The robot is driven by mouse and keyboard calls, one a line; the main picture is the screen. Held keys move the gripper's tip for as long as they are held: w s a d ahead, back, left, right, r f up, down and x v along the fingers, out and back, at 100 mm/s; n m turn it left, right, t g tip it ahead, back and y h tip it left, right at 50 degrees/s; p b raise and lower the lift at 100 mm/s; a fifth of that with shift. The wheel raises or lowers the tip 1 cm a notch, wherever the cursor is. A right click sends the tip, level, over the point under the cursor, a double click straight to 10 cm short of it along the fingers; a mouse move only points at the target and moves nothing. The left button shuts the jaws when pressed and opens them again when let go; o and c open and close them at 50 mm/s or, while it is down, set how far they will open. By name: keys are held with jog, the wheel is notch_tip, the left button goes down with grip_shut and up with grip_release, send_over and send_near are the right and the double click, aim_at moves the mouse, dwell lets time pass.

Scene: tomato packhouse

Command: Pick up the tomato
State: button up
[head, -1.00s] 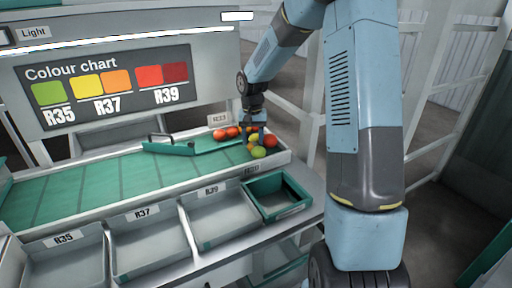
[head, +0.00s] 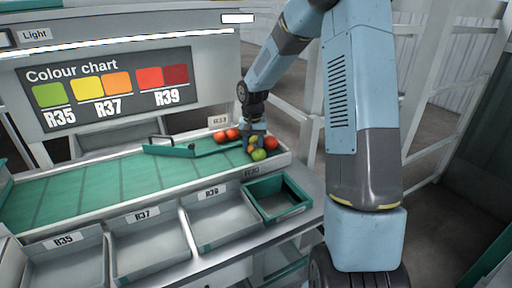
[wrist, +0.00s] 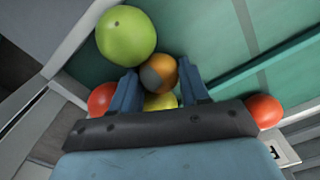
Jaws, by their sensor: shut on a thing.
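An orange tomato (wrist: 158,73) with a dark shaded patch is between my gripper's fingers (wrist: 160,84) in the wrist view. My gripper (head: 255,143) is shut on it, low over the right end of the green belt. A green tomato (wrist: 126,36) lies just beyond the fingers; it also shows in the head view (head: 259,155). A yellow tomato (wrist: 160,101) is partly hidden behind the gripper body. Red tomatoes lie on either side, one on the left (wrist: 102,99) and one on the right (wrist: 264,111) in the wrist view.
The green belt (head: 90,188) is clear on the left, with a green diverter bar (head: 170,149) across it. Empty grey trays marked R35 (head: 65,242), R37 (head: 133,216) and R39 (head: 209,193) and a green crate (head: 270,217) stand in front. The colour chart panel stands behind.

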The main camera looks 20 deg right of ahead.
aim_at(253, 144)
jog(key=shift+r, duration=0.4)
notch_tip(253, 144, up, 3)
jog(key=shift+s+a+f, duration=0.1)
jog(key=shift+f, duration=0.05)
jog(key=s+a+r, duration=0.6)
jog(key=s+r, duration=0.3)
jog(key=s, duration=0.3)
jog(key=shift+s+r, duration=0.2)
